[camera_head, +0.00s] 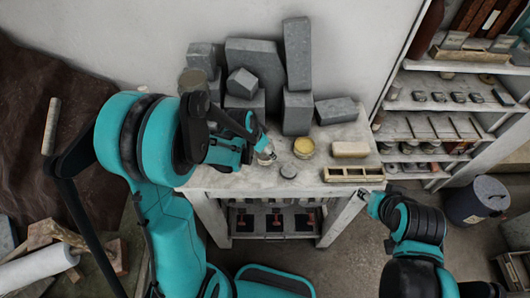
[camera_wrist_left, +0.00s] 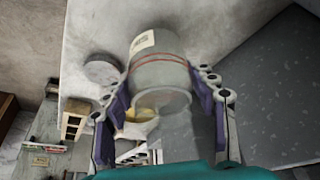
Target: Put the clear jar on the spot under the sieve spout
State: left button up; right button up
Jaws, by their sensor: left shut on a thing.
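The clear jar (camera_wrist_left: 160,75), with a pale label and red bands, is between the fingers of my left gripper (camera_wrist_left: 166,100) in the left wrist view. My left gripper (camera_head: 264,153) is shut on it over the worktable, left of a round dish with yellow contents (camera_head: 303,147). The jar (camera_head: 266,158) is mostly hidden by the gripper in the head view. I cannot make out the sieve spout or the spot under it. My right gripper (camera_head: 370,200) is low by the table's front right corner; its finger opening is too small to tell.
Grey stone blocks (camera_head: 252,65) crowd the back of the worktable (camera_head: 325,196). A tan block (camera_head: 350,149) and a compartmented wooden box (camera_head: 354,173) are at the right. Shelves (camera_head: 450,90) stand further right.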

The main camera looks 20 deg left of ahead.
pick_arm(q)
jog(key=shift+x, duration=1)
jog(key=shift+s+a, duration=0.2)
jog(key=shift+s+f, duration=0.1)
jog(key=shift+f, duration=0.1)
jog(key=o, duration=1.3)
